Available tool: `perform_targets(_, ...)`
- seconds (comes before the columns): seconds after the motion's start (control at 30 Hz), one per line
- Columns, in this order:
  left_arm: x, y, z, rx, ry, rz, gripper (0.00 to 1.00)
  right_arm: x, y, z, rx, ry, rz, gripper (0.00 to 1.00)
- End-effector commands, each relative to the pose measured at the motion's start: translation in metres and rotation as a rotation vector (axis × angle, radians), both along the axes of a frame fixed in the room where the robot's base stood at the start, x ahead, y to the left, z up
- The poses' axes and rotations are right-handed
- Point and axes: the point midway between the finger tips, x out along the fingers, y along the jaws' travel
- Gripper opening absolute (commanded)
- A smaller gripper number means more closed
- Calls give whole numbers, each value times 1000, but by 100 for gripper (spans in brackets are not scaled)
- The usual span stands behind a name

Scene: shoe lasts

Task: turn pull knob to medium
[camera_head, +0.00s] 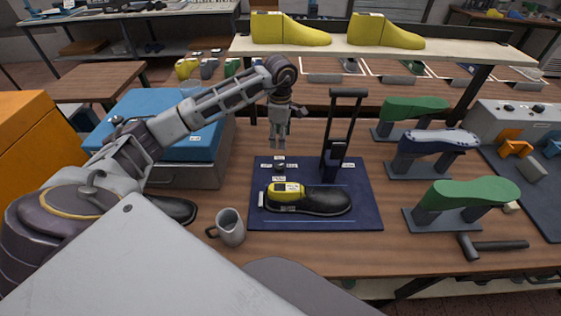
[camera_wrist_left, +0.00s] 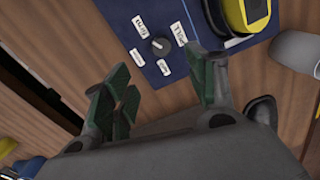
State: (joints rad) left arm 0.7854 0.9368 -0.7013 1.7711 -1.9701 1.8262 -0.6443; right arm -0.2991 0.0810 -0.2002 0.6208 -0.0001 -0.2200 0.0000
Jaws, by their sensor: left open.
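The pull knob (camera_head: 279,166) is a small dark round knob on the dark blue board (camera_head: 362,200), with small white labels around it. In the left wrist view the knob (camera_wrist_left: 160,46) shows as a grey dial among the white labels; one seems to read "PULL", and the others are too small to read surely. Which label it points at I cannot tell. My left gripper (camera_head: 277,146) hangs fingers-down just above the knob, apart from it. Its green-padded fingers (camera_wrist_left: 168,78) stand apart with nothing between them. My right gripper is not in view.
A black shoe on a yellow last (camera_head: 288,190) lies in front of the knob, with a black upright frame (camera_head: 346,120) right of it. A grey mug (camera_head: 231,228) stands front left. Shoe lasts on stands (camera_head: 468,194) and a hammer (camera_head: 492,245) are at right.

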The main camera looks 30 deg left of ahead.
Motion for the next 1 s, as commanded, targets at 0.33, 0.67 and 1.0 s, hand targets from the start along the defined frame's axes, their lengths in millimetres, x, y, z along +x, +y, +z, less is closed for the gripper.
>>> perform_targets(0.33, 0, 0, -2, 0, 0, 0, 57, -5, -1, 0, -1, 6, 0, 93)
perform_targets(0.67, -1, 0, -24, -1, 3, 0, 57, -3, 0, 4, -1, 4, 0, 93)
perform_targets(1.0, -1, 0, -65, -1, 3, 1, 57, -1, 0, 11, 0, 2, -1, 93)
